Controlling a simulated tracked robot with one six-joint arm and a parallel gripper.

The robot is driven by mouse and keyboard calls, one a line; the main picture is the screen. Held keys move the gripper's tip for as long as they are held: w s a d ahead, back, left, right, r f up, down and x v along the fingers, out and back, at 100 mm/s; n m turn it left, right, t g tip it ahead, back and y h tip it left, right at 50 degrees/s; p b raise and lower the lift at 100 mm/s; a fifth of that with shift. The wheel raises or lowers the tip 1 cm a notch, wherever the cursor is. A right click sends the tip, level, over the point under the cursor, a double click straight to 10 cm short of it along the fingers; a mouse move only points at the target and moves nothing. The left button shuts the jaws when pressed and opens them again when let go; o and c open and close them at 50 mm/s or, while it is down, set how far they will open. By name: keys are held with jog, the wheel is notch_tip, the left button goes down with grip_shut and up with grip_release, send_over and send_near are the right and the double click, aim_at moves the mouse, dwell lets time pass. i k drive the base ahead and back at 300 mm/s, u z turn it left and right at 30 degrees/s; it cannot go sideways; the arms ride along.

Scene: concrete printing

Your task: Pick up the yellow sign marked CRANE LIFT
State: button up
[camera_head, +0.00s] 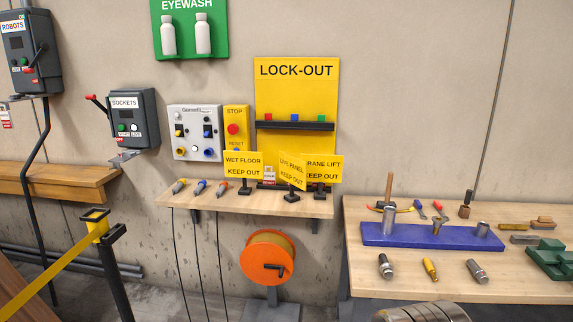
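The yellow CRANE LIFT sign (326,170) stands on the right part of the wooden wall shelf (250,206). It reads "RANE LIFT" and "EEP OUT", because its left edge is hidden behind the yellow LIVE PANEL sign (291,171). That sign stands in front and to its left, turned at an angle. All three have dark bases. My gripper is not in view.
Three marker-like tools (200,187) lie on the shelf's left part. The yellow LOCK-OUT board (297,100) is behind the signs. An orange reel (267,258) is below. A workbench (400,284) with tools stands right. A yellow-belted barrier post (110,260) stands left.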

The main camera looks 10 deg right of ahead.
aim_at(321, 168)
jog(key=u, duration=0.05)
jog(key=i, duration=1)
jog(key=z, duration=0.05)
